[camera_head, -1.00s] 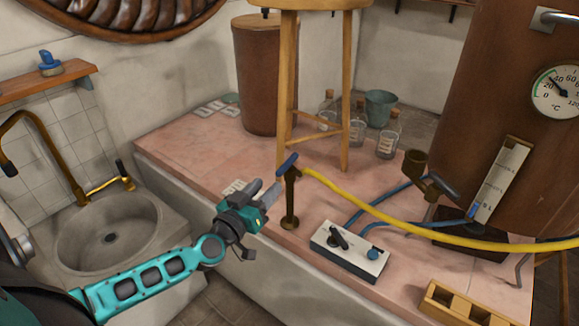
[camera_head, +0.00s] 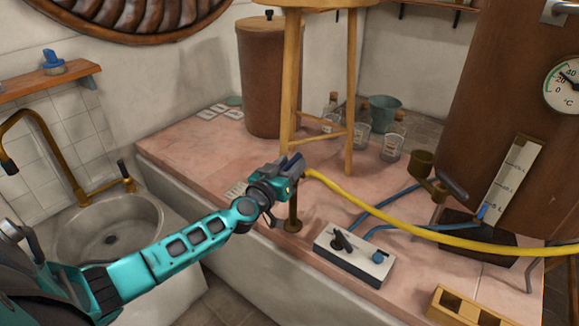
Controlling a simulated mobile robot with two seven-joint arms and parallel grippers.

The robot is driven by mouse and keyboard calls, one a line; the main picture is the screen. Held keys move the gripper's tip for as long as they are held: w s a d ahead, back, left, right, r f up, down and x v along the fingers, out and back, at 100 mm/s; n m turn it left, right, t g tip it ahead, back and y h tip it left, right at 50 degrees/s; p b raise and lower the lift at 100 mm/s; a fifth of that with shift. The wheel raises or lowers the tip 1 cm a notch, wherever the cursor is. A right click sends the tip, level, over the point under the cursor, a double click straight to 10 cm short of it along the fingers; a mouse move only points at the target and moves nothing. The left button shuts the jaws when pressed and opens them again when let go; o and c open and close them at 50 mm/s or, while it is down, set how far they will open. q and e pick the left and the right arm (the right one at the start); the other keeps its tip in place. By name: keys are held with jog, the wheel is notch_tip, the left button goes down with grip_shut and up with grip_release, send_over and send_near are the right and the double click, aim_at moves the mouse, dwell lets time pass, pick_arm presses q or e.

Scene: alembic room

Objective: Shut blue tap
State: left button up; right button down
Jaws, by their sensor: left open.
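The blue tap stands on the pink tiled ledge as a brass post (camera_head: 293,212), with a yellow hose (camera_head: 370,208) running from its top to the right. Its blue handle is hidden behind my left gripper, or too small to tell from the fingers. My left gripper (camera_head: 292,166) is open at the top of the post, with its fingers at the handle's height. I cannot tell whether they touch the handle or sit around it. My right gripper is not in view.
A switch box (camera_head: 354,258) with a black lever and blue knob lies right of the post. A wooden stool (camera_head: 350,95) stands behind it. A wooden rack (camera_head: 470,305) is at front right. A sink (camera_head: 115,235) is at the left. Glass bottles stand behind the stool.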

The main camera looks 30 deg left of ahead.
pick_arm(q)
jog(key=shift+c, duration=0.2)
jog(key=c, duration=0.7)
grip_shut()
